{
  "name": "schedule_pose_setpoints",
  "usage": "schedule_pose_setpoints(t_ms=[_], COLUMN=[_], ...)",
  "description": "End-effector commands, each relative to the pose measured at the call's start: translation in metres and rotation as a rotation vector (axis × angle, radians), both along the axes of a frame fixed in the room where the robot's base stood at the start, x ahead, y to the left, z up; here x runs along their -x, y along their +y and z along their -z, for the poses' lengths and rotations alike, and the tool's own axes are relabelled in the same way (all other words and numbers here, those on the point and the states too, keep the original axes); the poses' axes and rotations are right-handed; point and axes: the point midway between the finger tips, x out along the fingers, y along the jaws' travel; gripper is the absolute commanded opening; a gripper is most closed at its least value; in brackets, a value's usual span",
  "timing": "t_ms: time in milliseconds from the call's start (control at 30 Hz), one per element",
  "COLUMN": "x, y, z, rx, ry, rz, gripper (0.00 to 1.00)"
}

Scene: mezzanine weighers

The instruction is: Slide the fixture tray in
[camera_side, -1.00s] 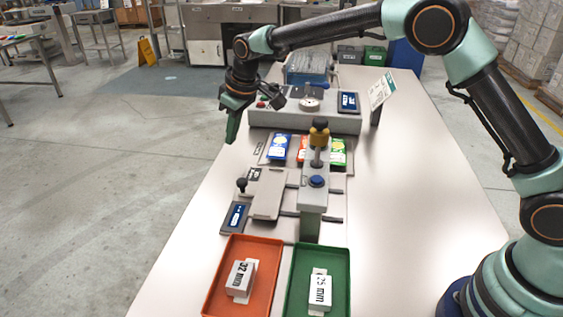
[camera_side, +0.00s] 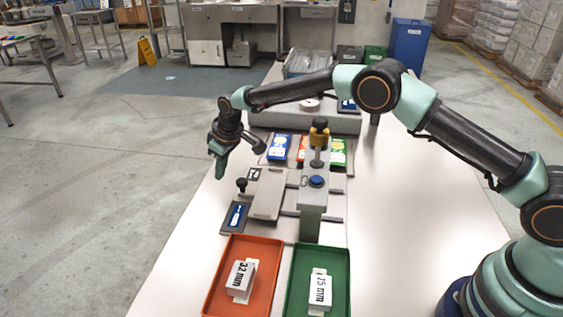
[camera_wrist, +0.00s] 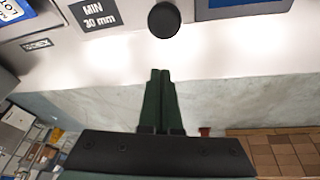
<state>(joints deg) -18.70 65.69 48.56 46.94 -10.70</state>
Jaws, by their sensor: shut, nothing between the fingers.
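The fixture tray (camera_side: 268,192) is a flat grey plate in the side view, to the left of the press column (camera_side: 312,215). A black round knob (camera_side: 241,184) stands at its left side; it also shows at the top of the wrist view (camera_wrist: 164,20). My gripper (camera_side: 219,178) points down to the left of the knob, above the left part of the table, and is apart from it. In the wrist view its dark green fingers (camera_wrist: 159,75) are closed together and empty, with the knob just beyond their tips.
An orange bin (camera_side: 267,258) and a green bin (camera_side: 343,265) hold labelled white blocks at the front. A blue display (camera_side: 236,215) lies near the tray. A "MIN 30 mm" label (camera_wrist: 95,12) sits beside the knob. The table's right side is clear.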

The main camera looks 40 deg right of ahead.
Motion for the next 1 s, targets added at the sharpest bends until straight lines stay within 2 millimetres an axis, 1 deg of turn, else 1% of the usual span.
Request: schedule_pose_setpoints(t_ms=[67, 500, 700, 1000], x=[0.004, 0.028, 0.033, 0.033], y=[-0.003, -0.017, -0.020, -0.020], z=[-0.003, -0.003, -0.003, -0.003], rx=[0.000, 0.003, 0.004, 0.004], ry=[-0.002, -0.003, -0.003, -0.003], rz=[0.000, 0.001, 0.002, 0.002], gripper=[0.00, 0.00, 0.00, 0.00])
